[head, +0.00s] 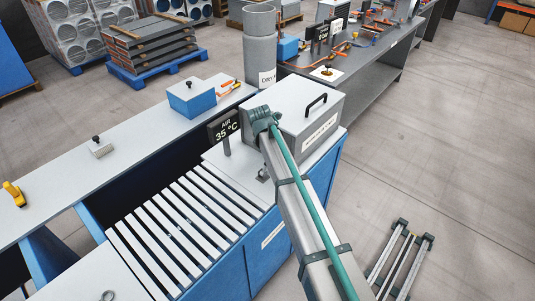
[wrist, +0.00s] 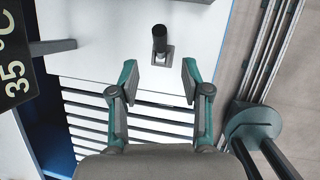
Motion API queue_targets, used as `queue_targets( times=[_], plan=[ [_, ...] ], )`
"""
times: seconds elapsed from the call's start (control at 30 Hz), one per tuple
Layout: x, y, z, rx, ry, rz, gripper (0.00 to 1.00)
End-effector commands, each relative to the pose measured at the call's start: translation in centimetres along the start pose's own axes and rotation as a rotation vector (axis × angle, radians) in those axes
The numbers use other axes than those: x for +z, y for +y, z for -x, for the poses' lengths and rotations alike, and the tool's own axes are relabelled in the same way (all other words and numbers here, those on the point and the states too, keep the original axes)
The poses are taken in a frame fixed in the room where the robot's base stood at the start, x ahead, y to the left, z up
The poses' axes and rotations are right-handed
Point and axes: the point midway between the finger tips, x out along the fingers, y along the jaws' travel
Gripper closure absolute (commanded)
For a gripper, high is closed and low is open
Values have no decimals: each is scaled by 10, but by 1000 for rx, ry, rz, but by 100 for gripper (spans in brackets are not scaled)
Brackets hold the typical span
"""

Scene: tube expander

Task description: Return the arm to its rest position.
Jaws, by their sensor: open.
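My gripper (wrist: 158,80) is open and empty in the wrist view, its two green-and-grey fingers spread apart. It is over a white machine top, with a dark knob (wrist: 160,40) on a small metal plate just beyond the fingertips, apart from them. In the head view my arm reaches from the lower right to the machine beside the grey lidded box. The gripper's fingers cannot be made out there. The knob on its plate shows small beside my arm in the head view (head: 262,175).
The lidded box (head: 305,120) has a black handle. The "AIR 35 °C" display (head: 224,128) stands left of my arm. White slats (head: 185,225) lie in front. A grey cylinder (head: 259,50) stands behind the box. Open floor (head: 440,150) lies to the right.

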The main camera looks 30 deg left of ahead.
Motion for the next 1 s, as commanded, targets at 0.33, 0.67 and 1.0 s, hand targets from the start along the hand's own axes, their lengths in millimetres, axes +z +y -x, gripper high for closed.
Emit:
queue_targets(
  times=[0.33, 0.67, 1.0],
  plan=[
    [0, 0, 15, 0, 0, 0, 52],
    [0, 0, 14, 0, 0, -1, 52],
    [-6, -4, 17, 10, 10, -431, 52]
  ],
)
